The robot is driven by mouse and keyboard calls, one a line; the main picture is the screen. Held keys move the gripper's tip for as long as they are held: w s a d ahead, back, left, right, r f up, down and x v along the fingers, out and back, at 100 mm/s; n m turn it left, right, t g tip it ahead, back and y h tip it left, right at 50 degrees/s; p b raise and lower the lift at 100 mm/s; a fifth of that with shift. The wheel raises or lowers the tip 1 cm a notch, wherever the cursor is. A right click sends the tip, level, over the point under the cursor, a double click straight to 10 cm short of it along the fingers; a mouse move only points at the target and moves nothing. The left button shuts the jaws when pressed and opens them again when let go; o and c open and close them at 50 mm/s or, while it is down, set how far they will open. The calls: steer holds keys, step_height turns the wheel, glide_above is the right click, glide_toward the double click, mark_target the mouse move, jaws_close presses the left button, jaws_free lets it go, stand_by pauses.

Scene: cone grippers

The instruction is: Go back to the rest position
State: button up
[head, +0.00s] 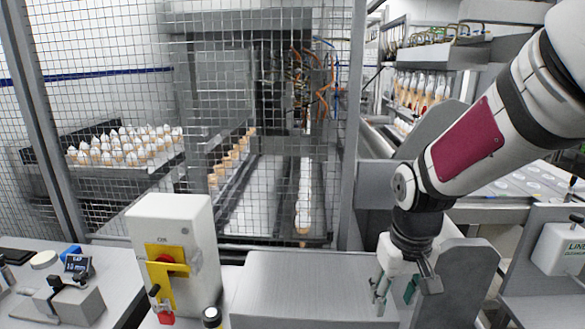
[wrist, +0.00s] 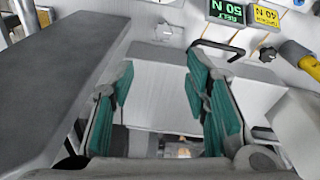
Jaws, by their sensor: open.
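My gripper (head: 405,285) hangs at the lower right of the head view, pointing down, with my arm reaching in from the upper right. It is beside the right end of a grey flat-topped housing (head: 300,285). In the wrist view, the green-padded fingers of my gripper (wrist: 160,85) stand apart with nothing between them. A pale grey surface shows behind and between the fingers. No held object is visible.
A grey upright panel (head: 462,280) stands close to the right of my gripper. A white switch box (head: 185,225) with a yellow and red switch stands left. A mesh fence (head: 110,60) closes off the cones behind. Two displays (wrist: 227,11) show in the wrist view.

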steer(key=s+r+m+t, duration=0.1)
steer(key=s+r+t, duration=0.2)
steer(key=s+r, duration=0.9)
steer(key=s, duration=0.4)
steer(key=shift+s+r+t, duration=0.15)
steer(key=shift+r+t, duration=0.15)
steer(key=shift+c, duration=0.4)
